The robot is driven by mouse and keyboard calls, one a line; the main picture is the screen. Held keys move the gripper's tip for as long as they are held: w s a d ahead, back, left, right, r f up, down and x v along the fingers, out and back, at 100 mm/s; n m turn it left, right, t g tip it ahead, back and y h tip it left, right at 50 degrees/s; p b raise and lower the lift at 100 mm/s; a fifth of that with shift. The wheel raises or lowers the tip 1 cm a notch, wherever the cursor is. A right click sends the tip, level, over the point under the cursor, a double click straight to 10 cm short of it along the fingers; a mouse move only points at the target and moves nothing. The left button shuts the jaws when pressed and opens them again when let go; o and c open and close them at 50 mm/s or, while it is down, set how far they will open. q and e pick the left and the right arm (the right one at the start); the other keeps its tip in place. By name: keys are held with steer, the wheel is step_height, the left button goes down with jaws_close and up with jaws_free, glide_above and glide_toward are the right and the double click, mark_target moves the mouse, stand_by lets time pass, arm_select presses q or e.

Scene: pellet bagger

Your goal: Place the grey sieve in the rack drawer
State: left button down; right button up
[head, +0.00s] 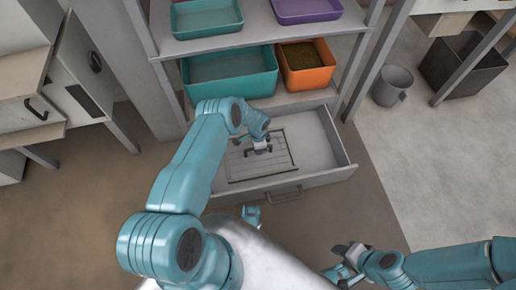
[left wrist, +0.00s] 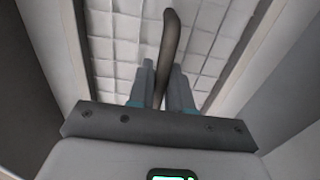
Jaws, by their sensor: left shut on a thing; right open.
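The grey sieve (head: 240,168) is a flat square frame inside the left part of the open rack drawer (head: 342,158). In the left wrist view its pale grid (left wrist: 112,45) fills the space beyond the fingers. My left gripper (head: 262,148) is above the sieve, shut on its dark upright handle (left wrist: 170,40). Whether the sieve rests fully on the drawer floor cannot be told. My left forearm hides the drawer's left rear corner. My right gripper (head: 345,265) is open and empty, in front of the drawer to the right.
Above the drawer, a teal bin (head: 230,75) and an orange bin (head: 306,66) with pellets stand on the rack shelf. The drawer's right part is empty. A grey bucket (head: 393,86) and a dark crate (head: 465,65) stand right of the rack. White cabinets (head: 75,75) are at left.

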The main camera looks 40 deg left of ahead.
arm_select(q)
steer(key=shift+f, duration=0.2)
steer(key=c, duration=1)
jaws_free()
steer(key=shift+c, duration=0.2)
steer(key=shift+r, duration=0.1)
steer(key=shift+r, duration=0.25)
step_height(320, 180, up, 11)
steer(key=p, duration=0.5)
steer(key=s+d+r+n+h, duration=0.2)
steer(key=s+d, duration=0.3)
steer(key=d, duration=0.3)
steer(key=s+d+r+n+h, duration=0.2)
steer(key=s+d+r+n, duration=0.15)
steer(key=d, duration=0.35)
steer(key=s+d+r+n, duration=0.2)
steer(key=s+d+r, duration=0.1)
steer(key=s, duration=0.4)
steer(key=s+d+r+n, duration=0.3)
steer(key=s, duration=0.4)
